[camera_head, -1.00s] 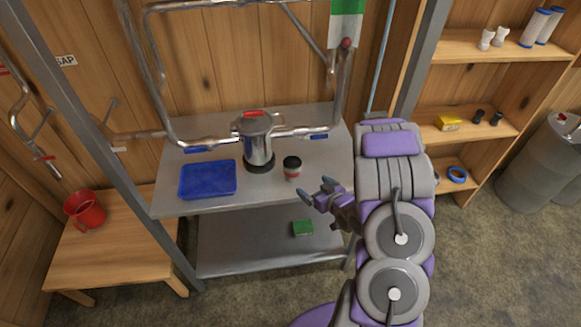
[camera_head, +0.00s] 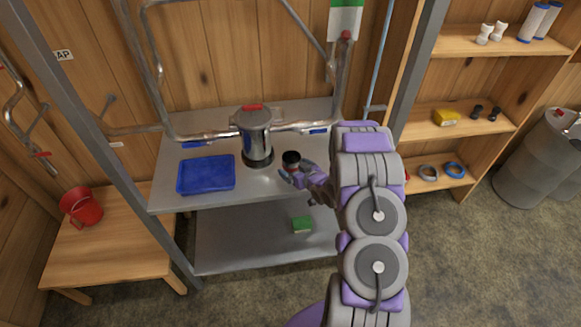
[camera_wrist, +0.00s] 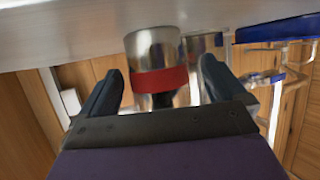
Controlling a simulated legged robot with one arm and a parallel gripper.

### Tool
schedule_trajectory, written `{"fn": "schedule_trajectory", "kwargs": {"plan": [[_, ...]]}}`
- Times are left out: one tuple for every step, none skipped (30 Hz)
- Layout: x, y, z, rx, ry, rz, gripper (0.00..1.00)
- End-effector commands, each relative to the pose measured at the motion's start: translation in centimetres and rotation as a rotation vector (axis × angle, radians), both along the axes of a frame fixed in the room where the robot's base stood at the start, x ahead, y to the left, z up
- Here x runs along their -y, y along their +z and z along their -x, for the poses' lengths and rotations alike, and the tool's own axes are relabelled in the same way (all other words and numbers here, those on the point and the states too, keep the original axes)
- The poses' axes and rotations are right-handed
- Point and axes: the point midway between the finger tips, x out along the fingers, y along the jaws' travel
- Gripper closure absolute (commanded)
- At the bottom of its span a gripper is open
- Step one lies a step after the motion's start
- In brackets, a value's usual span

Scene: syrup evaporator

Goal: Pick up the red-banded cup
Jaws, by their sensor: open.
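The red-banded cup (camera_head: 291,162) stands on the metal shelf to the right of the steel canister, with a dark top and a red band. In the wrist view the cup (camera_wrist: 157,62) shows large, its red band between my two fingers. My gripper (camera_head: 293,177) is at the near right side of the cup in the head view. In the wrist view my gripper (camera_wrist: 160,85) is open, one dark finger on each side of the cup, with gaps showing. The head view hides part of the cup's lower side behind the fingers.
The steel canister (camera_head: 256,135) stands close behind and left of the cup. A blue tray (camera_head: 206,174) lies left on the shelf (camera_head: 175,203). Metal pipes (camera_head: 215,133) run behind. A green block (camera_head: 302,224) sits on the lower shelf.

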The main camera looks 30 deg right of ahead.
Motion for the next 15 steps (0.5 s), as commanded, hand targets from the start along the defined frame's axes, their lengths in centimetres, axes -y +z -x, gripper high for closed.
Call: {"fn": "schedule_trajectory", "kwargs": {"plan": [[-0.1, -0.6, -0.6, -0.001, 0.001, -0.002, 0.02], [-0.2, -0.9, -1.0, -0.002, 0.001, -0.002, 0.02], [-0.3, -1.1, -1.5, -0.001, 0.002, -0.003, 0.02], [-0.3, -1.2, -1.9, 0.0, 0.002, -0.002, 0.02], [-0.3, -1.3, -2.3, 0.002, 0.003, -0.001, 0.02], [-0.3, -1.3, -2.7, 0.003, 0.002, 0.0, 0.02], [-0.3, -1.4, -2.9, 0.003, 0.002, 0.0, 0.02], [-0.3, -1.4, -3.0, 0.003, 0.002, -0.001, 0.02], [-0.3, -1.4, -3.1, 0.002, 0.001, -0.001, 0.02], [-0.3, -1.4, -3.1, 0.002, 0.001, -0.001, 0.02], [-0.3, -1.4, -3.1, 0.002, 0.001, -0.002, 0.02], [-0.3, -1.4, -3.0, 0.001, 0.001, -0.001, 0.02], [-0.3, -1.4, -3.0, 0.001, 0.001, 0.0, 0.02], [-0.4, -1.4, -3.0, 0.001, 0.001, 0.0, 0.02], [-0.4, -1.4, -3.0, 0.001, 0.001, 0.0, 0.04]]}}
